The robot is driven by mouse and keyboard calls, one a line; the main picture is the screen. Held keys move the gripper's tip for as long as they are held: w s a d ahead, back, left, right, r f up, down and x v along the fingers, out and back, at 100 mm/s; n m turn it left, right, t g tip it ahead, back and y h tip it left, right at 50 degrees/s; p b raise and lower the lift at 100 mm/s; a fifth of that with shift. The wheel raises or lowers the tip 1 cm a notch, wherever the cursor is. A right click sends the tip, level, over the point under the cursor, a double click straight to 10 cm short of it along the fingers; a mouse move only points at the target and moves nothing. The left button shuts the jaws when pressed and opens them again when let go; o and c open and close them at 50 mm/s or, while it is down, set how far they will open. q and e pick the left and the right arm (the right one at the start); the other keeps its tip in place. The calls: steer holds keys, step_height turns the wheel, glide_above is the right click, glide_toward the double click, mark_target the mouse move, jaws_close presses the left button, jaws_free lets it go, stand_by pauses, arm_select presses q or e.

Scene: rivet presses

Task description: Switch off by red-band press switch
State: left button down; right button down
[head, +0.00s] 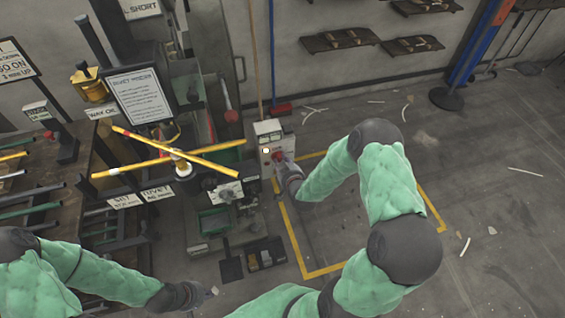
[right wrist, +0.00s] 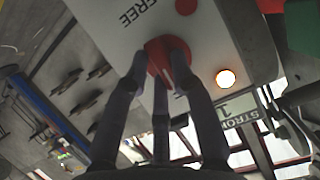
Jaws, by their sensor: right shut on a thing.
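A pale grey control box (head: 268,133) stands on a post beside the press with crossed yellow bars (head: 140,143). My right gripper (head: 283,165) is at the front of the box. In the right wrist view, the gripper's fingers are closed around a red knob (right wrist: 165,58) on the box face, which also shows in the head view (head: 278,157). The word FREE is printed near the knob. A lit warm-white lamp (right wrist: 225,78) is beside it. My left gripper (head: 190,295) is low in the head view, away from the box; its fingers are too unclear to judge.
A yellow floor outline (head: 325,271) surrounds the area under my right arm. A sign board (head: 139,95) stands at the press. A rack of coloured bars (head: 30,212) is at left. Open floor lies at right, with scattered scraps.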

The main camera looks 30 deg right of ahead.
steer(key=shift+n, duration=0.3)
stand_by(0.4)
steer(key=c, duration=1)
jaws_free()
steer(key=shift+c, duration=0.2)
steer(key=v, duration=1.2)
steer(key=shift+a, duration=0.25)
steer(key=shift+w, duration=0.1)
